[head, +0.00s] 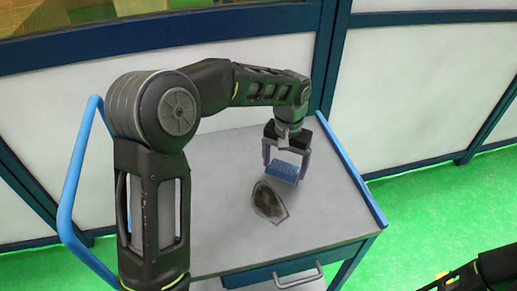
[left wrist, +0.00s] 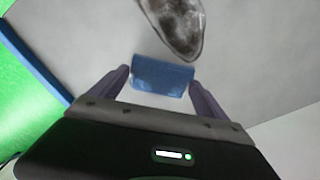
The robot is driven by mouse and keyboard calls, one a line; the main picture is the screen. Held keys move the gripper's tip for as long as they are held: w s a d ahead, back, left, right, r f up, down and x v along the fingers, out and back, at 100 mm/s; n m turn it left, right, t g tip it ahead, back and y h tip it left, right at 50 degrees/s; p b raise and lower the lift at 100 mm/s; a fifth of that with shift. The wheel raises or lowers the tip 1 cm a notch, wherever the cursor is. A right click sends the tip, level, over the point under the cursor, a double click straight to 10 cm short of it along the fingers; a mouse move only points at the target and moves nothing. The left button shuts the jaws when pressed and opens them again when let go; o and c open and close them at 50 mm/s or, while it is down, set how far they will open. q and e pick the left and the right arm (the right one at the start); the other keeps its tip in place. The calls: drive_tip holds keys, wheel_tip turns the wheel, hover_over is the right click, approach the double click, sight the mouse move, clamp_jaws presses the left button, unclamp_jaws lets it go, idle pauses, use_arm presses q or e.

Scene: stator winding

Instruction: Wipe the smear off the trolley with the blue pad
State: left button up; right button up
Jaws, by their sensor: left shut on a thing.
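The blue pad (head: 283,171) is between the fingers of my left gripper (head: 284,168), which is shut on it. The pad also shows in the left wrist view (left wrist: 162,76), between the two fingertips (left wrist: 160,80). The dark brown-grey smear (head: 268,202) lies on the grey top of the trolley (head: 222,226), in front of and slightly left of the pad in the head view. The smear shows at the top of the left wrist view (left wrist: 178,22), apart from the pad. I cannot tell whether the pad touches the trolley top. My right gripper is not clearly in view.
The trolley has a blue raised edge (head: 350,172) on its right and a blue handle (head: 72,190) on its left. A drawer with a grey handle (head: 298,277) is at the front. White panels with dark blue frames (head: 430,90) stand behind. Green floor (head: 420,215) lies right.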

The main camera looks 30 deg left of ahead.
use_arm(q)
drive_tip(key=shift+a+r, duration=0.15)
use_arm(e)
drive_tip(key=shift+o, duration=0.3)
drive_tip(key=shift+r, duration=0.15)
use_arm(q)
drive_tip(key=s+a+r+m+p, duration=0.3)
drive_tip(key=a+m+p, duration=0.3)
drive_tip(key=m, duration=0.2)
drive_tip(key=shift+r, duration=0.75)
use_arm(e)
drive_tip(key=r, duration=0.5)
drive_tip(key=shift+s+d, duration=0.15)
drive_tip(key=shift+s, duration=0.2)
use_arm(q)
drive_tip(key=shift+s+f, duration=0.1)
drive_tip(key=shift+f, duration=0.05)
use_arm(e)
drive_tip(key=shift+f, duration=0.1)
